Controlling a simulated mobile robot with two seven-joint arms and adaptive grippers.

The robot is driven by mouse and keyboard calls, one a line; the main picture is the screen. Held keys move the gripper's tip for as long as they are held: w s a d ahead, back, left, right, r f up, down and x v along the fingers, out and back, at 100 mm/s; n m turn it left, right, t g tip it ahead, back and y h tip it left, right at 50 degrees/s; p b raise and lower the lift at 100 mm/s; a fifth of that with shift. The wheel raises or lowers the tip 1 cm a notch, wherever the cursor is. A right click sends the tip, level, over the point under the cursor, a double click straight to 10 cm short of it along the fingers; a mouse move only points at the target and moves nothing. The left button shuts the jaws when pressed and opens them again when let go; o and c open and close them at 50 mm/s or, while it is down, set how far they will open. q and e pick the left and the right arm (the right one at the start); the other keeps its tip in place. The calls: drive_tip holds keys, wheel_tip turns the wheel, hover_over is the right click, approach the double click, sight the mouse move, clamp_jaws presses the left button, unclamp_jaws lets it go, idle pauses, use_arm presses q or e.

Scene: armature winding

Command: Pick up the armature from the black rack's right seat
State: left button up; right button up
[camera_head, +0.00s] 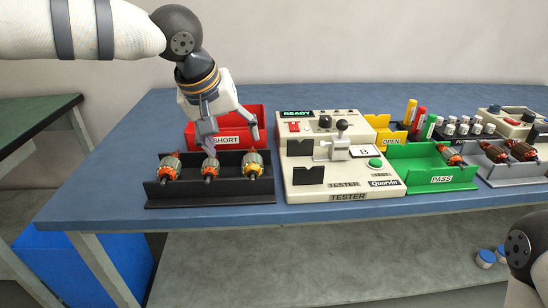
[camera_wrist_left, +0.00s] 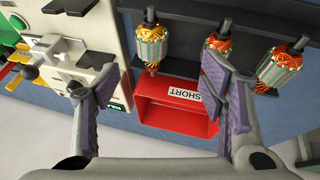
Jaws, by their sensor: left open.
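The black rack (camera_head: 225,194) at the front left of the bench holds three armatures side by side. The armature in its right seat (camera_head: 253,168) has yellow-orange windings; in the left wrist view it is the leftmost one (camera_wrist_left: 151,42), in line with the gap between my fingers. The middle armature (camera_head: 210,166) and the left armature (camera_head: 169,167) sit beside it. My left gripper (camera_head: 232,142) is open and empty above and behind the rack. In the left wrist view its spread fingers (camera_wrist_left: 148,92) point toward the rack; one finger overlaps the middle armature. My right gripper is out of view.
A red SHORT bin (camera_head: 239,134) stands close behind the rack. A beige tester (camera_head: 343,185) stands just right of the rack. A green PASS bin (camera_head: 440,180), a yellow OPEN bin (camera_head: 391,137) and a grey rack with armatures (camera_head: 515,172) lie farther right.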

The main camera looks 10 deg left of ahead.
sight(249, 158)
use_arm(q)
drive_tip(key=x, duration=0.6)
drive_tip(key=w+b+x, duration=0.1)
drive_tip(key=x, duration=0.3)
drive_tip(key=shift+d+r, duration=0.25)
drive_tip(key=shift+d, duration=0.1)
drive_tip(key=shift+w+d+f, duration=0.1)
drive_tip(key=shift+w+f, duration=0.15)
drive_tip(key=shift+f, duration=0.05)
drive_tip(key=shift+r, duration=0.1)
clamp_jaws()
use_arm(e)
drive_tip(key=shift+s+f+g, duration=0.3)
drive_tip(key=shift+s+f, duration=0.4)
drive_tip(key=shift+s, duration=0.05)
